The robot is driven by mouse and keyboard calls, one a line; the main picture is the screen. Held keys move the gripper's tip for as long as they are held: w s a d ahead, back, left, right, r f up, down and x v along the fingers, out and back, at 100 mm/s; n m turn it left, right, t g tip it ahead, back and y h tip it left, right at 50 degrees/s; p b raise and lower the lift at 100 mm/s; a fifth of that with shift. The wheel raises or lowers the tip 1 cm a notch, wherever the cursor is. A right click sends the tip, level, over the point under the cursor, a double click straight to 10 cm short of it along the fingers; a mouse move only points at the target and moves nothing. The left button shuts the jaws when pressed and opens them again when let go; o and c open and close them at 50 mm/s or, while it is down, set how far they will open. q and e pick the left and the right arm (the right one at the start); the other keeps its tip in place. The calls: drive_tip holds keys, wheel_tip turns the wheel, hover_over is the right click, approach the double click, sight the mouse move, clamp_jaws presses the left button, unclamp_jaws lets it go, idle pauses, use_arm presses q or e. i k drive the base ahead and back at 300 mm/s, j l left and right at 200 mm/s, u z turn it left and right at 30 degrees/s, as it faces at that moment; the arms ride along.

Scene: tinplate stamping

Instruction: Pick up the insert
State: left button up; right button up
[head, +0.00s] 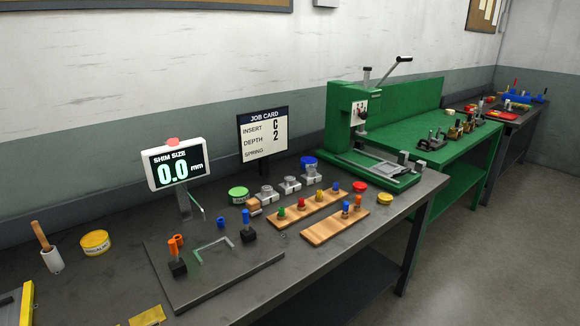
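A job card (263,138) stands upright at the back of the dark bench and reads insert C, depth 2, with nothing legible after spring. Two wooden strips, one (306,209) behind the other (334,228), hold small coloured pegs. I cannot tell which thing is insert C. Neither of my grippers shows in the head view.
A shim size display (178,165) reads 0.0 mm. A dark plate (225,276) with orange and blue pieces lies at the front. A green lever press (365,130) stands at the bench's right end.

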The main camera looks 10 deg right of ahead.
sight(311, 176)
drive_tip(key=i+l+u, duration=0.25)
drive_tip(key=l, duration=0.2)
drive_tip(key=i+l+u, duration=0.25)
drive_tip(key=l, duration=0.2)
drive_tip(key=i+l+u, duration=0.25)
drive_tip(key=l, duration=0.25)
drive_tip(key=l+u, duration=0.25)
drive_tip(key=l, duration=0.3)
drive_tip(key=i+l+u, duration=0.1)
drive_tip(key=l+u, duration=0.15)
drive_tip(key=l, duration=0.3)
drive_tip(key=l+u, duration=0.25)
drive_tip(key=l, duration=0.35)
